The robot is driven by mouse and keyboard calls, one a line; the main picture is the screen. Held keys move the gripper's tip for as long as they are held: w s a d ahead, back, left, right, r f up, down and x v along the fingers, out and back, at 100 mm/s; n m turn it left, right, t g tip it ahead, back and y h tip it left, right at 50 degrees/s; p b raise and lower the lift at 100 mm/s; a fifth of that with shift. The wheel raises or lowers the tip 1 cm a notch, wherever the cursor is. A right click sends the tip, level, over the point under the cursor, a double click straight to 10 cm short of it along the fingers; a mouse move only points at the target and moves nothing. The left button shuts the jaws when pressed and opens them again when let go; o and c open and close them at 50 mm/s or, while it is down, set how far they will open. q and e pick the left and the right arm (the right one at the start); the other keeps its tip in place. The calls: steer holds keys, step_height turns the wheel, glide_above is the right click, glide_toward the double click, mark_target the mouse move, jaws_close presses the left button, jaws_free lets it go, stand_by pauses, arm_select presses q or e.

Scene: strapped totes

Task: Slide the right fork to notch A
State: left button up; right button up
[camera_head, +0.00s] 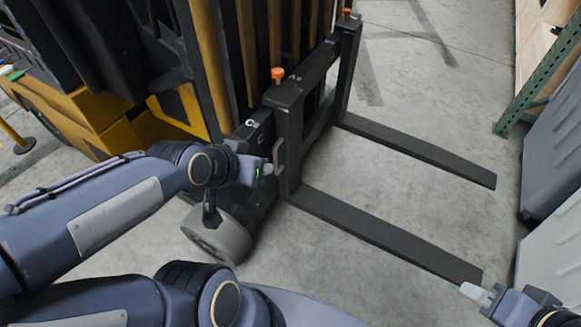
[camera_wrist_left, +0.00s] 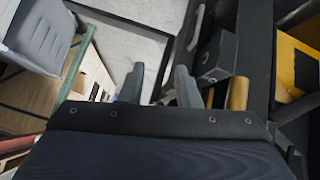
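The forklift carries two black forks: the nearer fork (camera_head: 390,238) and the farther fork (camera_head: 420,152). The nearer fork's upright shank (camera_head: 290,130) hangs on the carriage bar, with an orange knob (camera_head: 277,73) on top and a grey handle (camera_head: 278,155) on its side. White letters (camera_head: 252,123) mark the bar left of it; another mark by the knob is too small to read surely. My left gripper (camera_head: 268,170) is beside the handle; in the left wrist view its fingers (camera_wrist_left: 158,85) are apart with nothing between them. My right gripper (camera_head: 478,294) is by the nearer fork's tip; its finger gap is unclear.
The yellow and black forklift mast (camera_head: 205,70) stands behind the carriage, with a grey wheel (camera_head: 217,238) below. Grey totes (camera_head: 553,150) and a green rack post (camera_head: 535,85) stand at the right. The concrete floor between and beyond the forks is clear.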

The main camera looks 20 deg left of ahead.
arm_select(q)
steer(key=w+a+f+m+t+y+b, duration=0.1)
steer(key=w+f+t+b, duration=0.1)
steer(key=w+f+b, duration=0.5)
steer(key=w+a+f+t+b, duration=0.2)
steer(key=w+f+t+b, duration=0.1)
steer(key=f+b, duration=0.7)
steer(key=t+y+b, duration=0.2)
steer(key=t+b, duration=0.3)
steer(key=b, duration=0.3)
glide_toward(275, 160)
steer(key=w, duration=0.4)
steer(key=shift+n, duration=0.4)
steer(key=w, duration=0.4)
steer(key=w+a, duration=0.1)
steer(key=w, duration=0.1)
steer(key=shift+w+r, duration=0.1)
steer(key=shift+w, duration=0.2)
steer(key=shift+c, duration=0.4)
jaws_close()
